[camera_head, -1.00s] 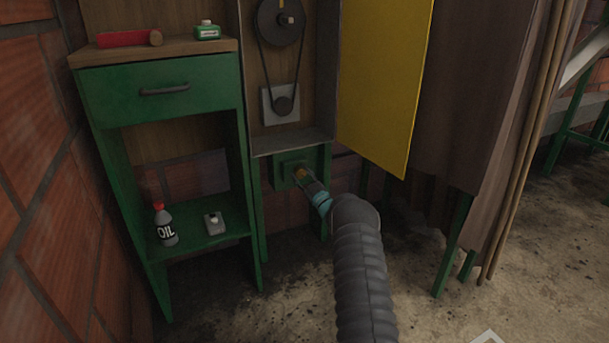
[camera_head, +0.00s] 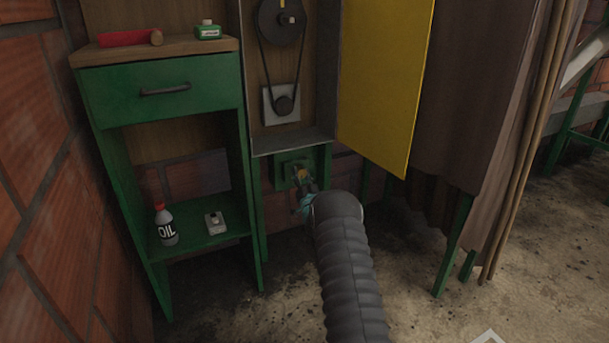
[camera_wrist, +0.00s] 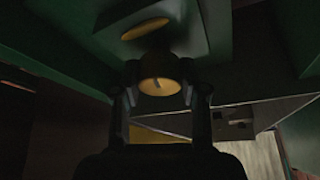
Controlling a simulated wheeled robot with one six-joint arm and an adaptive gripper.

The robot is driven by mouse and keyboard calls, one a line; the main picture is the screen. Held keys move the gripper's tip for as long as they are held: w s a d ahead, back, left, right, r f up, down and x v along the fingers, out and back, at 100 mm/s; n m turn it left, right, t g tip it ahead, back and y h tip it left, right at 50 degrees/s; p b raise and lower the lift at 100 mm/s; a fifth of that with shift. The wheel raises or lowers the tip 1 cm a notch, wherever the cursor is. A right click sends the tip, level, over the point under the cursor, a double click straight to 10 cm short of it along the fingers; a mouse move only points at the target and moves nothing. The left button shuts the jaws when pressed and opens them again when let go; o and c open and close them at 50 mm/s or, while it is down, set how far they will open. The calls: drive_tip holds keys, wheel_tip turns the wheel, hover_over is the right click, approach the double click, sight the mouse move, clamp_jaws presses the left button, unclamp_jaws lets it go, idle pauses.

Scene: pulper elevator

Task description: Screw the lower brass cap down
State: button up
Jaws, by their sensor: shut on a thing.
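The lower brass cap (camera_head: 301,174) shows as a small yellow spot at the green block (camera_head: 282,168) below the belt housing. In the wrist view the brass cap (camera_wrist: 160,90) is a round yellow face with a small mark, between the two fingers. My gripper (camera_head: 303,189) is shut on it; the fingers also show in the wrist view (camera_wrist: 160,97). A flat plate with a brass oval (camera_wrist: 152,27) lies just beyond the cap. The cap's seat is partly hidden, and I cannot tell how deep it sits.
A green cabinet (camera_head: 160,88) stands left, with an oil bottle (camera_head: 165,225) and a small grey box (camera_head: 215,222) on its shelf. A yellow door panel (camera_head: 382,80) hangs open at right. A belt and pulleys (camera_head: 281,60) are above. Green legs flank the block.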

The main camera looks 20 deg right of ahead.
drive_tip(key=shift+m+g+h, duration=0.5)
drive_tip(key=shift+m+h, duration=0.2)
drive_tip(key=shift+m, duration=1.1)
drive_tip(key=shift+r+m, duration=0.1)
drive_tip(key=shift+m, duration=0.2)
drive_tip(key=o, duration=1.1)
drive_tip(key=shift+d, duration=0.15)
drive_tip(key=shift+o, duration=0.2)
drive_tip(key=v, duration=1.2)
